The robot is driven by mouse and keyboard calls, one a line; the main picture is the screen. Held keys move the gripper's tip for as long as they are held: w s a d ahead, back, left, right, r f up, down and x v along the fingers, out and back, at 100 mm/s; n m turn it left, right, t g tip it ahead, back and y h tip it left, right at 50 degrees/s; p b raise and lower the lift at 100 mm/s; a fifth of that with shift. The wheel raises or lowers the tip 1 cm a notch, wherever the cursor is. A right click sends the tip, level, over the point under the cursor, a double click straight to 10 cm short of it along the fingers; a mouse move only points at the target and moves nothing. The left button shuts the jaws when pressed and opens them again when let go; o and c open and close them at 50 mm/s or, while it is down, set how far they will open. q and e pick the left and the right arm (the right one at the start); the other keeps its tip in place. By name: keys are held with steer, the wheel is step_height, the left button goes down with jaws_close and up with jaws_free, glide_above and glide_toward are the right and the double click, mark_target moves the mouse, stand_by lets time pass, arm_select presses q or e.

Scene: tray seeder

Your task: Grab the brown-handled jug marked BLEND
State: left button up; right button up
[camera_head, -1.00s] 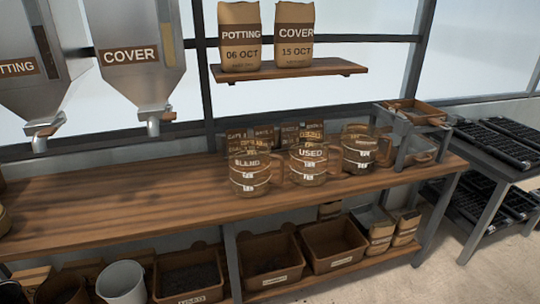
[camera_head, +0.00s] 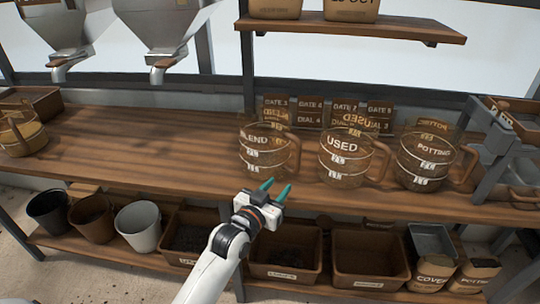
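The clear jug marked BLEND (camera_head: 264,158) stands upright on the wooden bench, the leftmost of three similar jugs. Its brown handle (camera_head: 293,154) is on its right side. My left gripper (camera_head: 276,187) reaches in from below, in front of the bench edge, with its two teal fingertips apart and nothing between them. In the picture the fingertips lie just below the jug's base and seem apart from it. My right gripper is out of view.
A jug marked USED (camera_head: 344,158) stands close right of it, then a POTTING jug (camera_head: 424,160). Labelled cards (camera_head: 310,112) stand behind. Bins (camera_head: 285,262) and pots sit on the lower shelf. The bench left of the jugs is clear (camera_head: 140,140).

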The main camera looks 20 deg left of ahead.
mark_target(297, 156)
arm_select(q)
steer(key=shift+t, duration=0.4)
steer(key=w+r, duration=0.1)
steer(key=w, duration=0.3)
steer(key=w+d+r, duration=0.1)
steer(key=w, duration=0.7)
steer(key=shift+d+r, duration=0.3)
steer(key=shift+r, duration=0.1)
steer(key=shift+r, duration=0.1)
jaws_close()
